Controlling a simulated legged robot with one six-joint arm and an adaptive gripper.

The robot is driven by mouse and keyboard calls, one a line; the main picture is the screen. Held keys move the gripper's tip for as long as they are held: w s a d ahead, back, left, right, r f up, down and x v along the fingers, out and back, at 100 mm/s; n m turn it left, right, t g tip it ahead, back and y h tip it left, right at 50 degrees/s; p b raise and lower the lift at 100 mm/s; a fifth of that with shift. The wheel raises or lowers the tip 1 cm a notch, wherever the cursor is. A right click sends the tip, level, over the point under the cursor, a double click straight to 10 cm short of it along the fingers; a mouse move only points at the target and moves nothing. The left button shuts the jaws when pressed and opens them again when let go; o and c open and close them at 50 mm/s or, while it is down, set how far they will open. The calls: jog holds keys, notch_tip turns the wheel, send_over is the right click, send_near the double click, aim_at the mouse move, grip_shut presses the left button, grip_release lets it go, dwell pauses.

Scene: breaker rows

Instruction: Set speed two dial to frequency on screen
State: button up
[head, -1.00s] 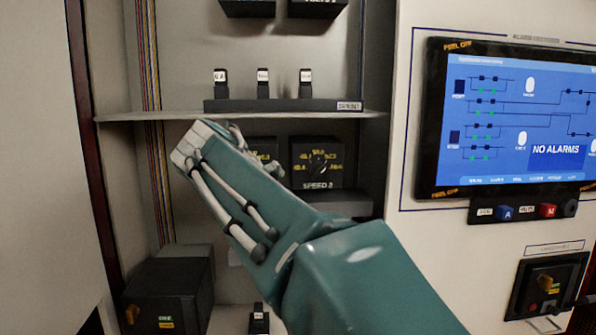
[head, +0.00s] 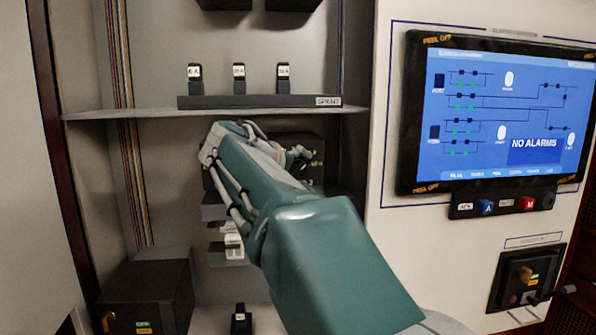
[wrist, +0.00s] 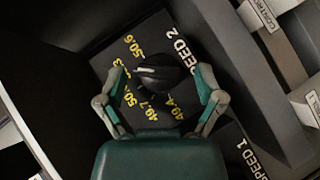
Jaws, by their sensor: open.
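The speed two dial (wrist: 165,72) is a black knob on a dark box labelled SPEED 2 in the wrist view, ringed by yellow numbers such as 50.6, 49.7 and 49.4. Its white pointer mark faces left in that view. My gripper (wrist: 160,78) is open, with one finger on each side of the knob. Contact cannot be told. In the head view my arm hides most of the dial's box (head: 313,150). The screen (head: 500,115) shows a blue line diagram and NO ALARMS; I cannot read a frequency on it.
A SPEED 1 box (wrist: 238,150) adjoins at the lower right in the wrist view. A shelf (head: 140,113) runs above my gripper, with a SPENT rack (head: 250,101) on it. A dark box (head: 150,295) stands at the lower left, and the cabinet wall borders the right.

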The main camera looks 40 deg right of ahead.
jog(key=shift+w+d+f, duration=0.1)
jog(key=shift+d, duration=0.2)
jog(key=shift+a, duration=0.15)
jog(key=c, duration=1.1)
jog(key=shift+f+m+y, duration=0.1)
jog(key=shift+m+y, duration=0.4)
jog(key=shift+y, duration=0.2)
